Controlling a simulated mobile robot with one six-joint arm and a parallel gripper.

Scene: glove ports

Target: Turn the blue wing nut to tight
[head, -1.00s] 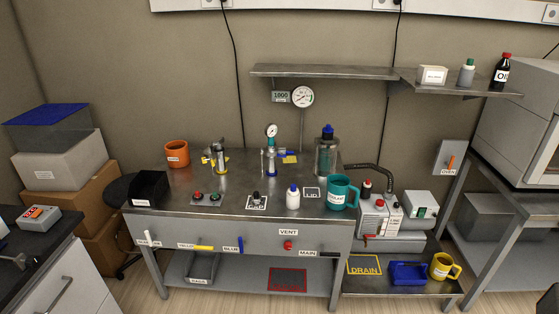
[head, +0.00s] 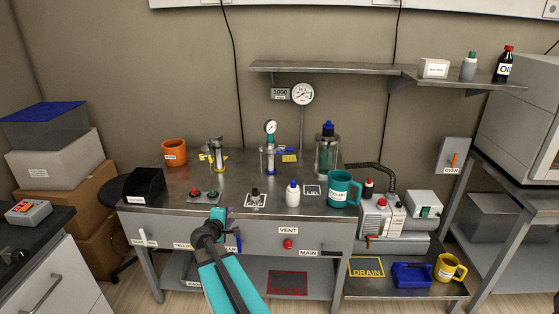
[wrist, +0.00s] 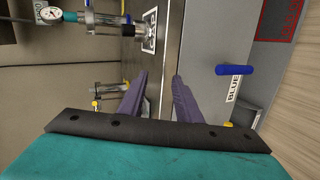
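No wing nut can be made out for certain. A small blue piece (head: 289,150) shows beside the gauge-topped glass column (head: 268,160) on the bench; its shape is too small to tell. The column has a blue ring at its foot and also shows at the top left of the wrist view (wrist: 110,18). My gripper (head: 226,213) is at the bench's front edge, left of the middle and apart from the column. In the wrist view its two purple fingers (wrist: 158,80) stand apart with nothing between them.
A blue handle (wrist: 235,70) labelled BLUE is on the bench's front panel, close to my gripper. Two-button box (head: 205,195), white bottle (head: 293,194) and teal mug (head: 343,190) stand along the front of the bench (head: 235,180). A shelf (head: 340,70) overhangs the back.

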